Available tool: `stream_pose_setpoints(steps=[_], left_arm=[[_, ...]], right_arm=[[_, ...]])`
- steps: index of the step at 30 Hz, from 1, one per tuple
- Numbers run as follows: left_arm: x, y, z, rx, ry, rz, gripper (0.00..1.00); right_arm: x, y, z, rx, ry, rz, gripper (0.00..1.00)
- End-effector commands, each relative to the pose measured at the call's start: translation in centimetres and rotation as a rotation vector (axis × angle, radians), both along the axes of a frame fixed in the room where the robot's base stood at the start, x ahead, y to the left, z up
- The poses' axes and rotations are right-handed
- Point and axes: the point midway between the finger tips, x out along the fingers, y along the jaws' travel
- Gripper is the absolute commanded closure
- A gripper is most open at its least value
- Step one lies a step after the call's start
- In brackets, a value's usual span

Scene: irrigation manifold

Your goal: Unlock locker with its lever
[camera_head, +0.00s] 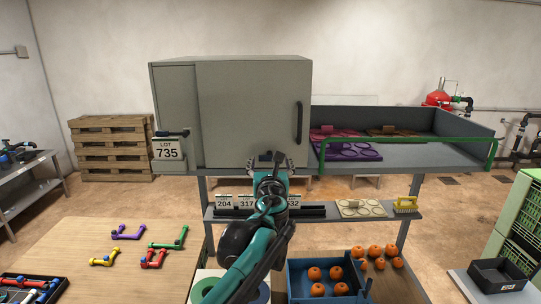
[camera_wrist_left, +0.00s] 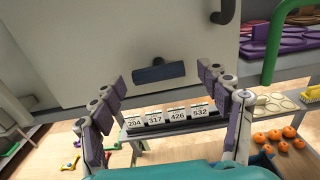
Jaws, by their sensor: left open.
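The locker (camera_head: 245,105) is a grey cabinet on a shelf rack, with its door shut and a black vertical handle (camera_head: 299,122) at the door's right. A dark horizontal lever (camera_wrist_left: 160,72) sits low on the door in the left wrist view; in the head view a dark bit of it (camera_head: 265,157) shows just past my gripper. My left gripper (camera_head: 271,163) is open in front of the lower door. In the wrist view its fingers (camera_wrist_left: 161,82) stand either side of the lever, with nothing held. I cannot tell the remaining distance in depth. My right gripper is not in view.
A LOT 735 card (camera_head: 168,150) hangs at the locker's left. Number cards (camera_wrist_left: 172,117) stand on the shelf below. A green rail (camera_head: 400,143) edges the tray to the right. An orange-filled blue crate (camera_head: 298,284) and a wooden table (camera_head: 75,240) are lower down.

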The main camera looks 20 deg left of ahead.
Motion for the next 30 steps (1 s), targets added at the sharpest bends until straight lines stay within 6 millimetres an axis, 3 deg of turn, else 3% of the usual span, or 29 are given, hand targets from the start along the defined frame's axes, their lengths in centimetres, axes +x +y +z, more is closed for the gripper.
stream_pose_setpoints(steps=[6, 16, 22, 30], left_arm=[[2.4, 0.8, 0.1, -0.002, -0.001, 0.001, 0.24], [2.8, 0.8, 0.0, -0.003, -0.001, 0.001, 0.24], [2.8, 0.8, 0.0, -0.003, 0.000, 0.001, 0.75], [2.7, 0.8, 0.0, -0.015, -0.004, 0.001, 0.75]], right_arm=[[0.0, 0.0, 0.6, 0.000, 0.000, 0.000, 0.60], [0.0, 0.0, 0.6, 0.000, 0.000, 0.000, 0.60], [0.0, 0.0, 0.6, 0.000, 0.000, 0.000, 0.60], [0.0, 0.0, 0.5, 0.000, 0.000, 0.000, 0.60]])
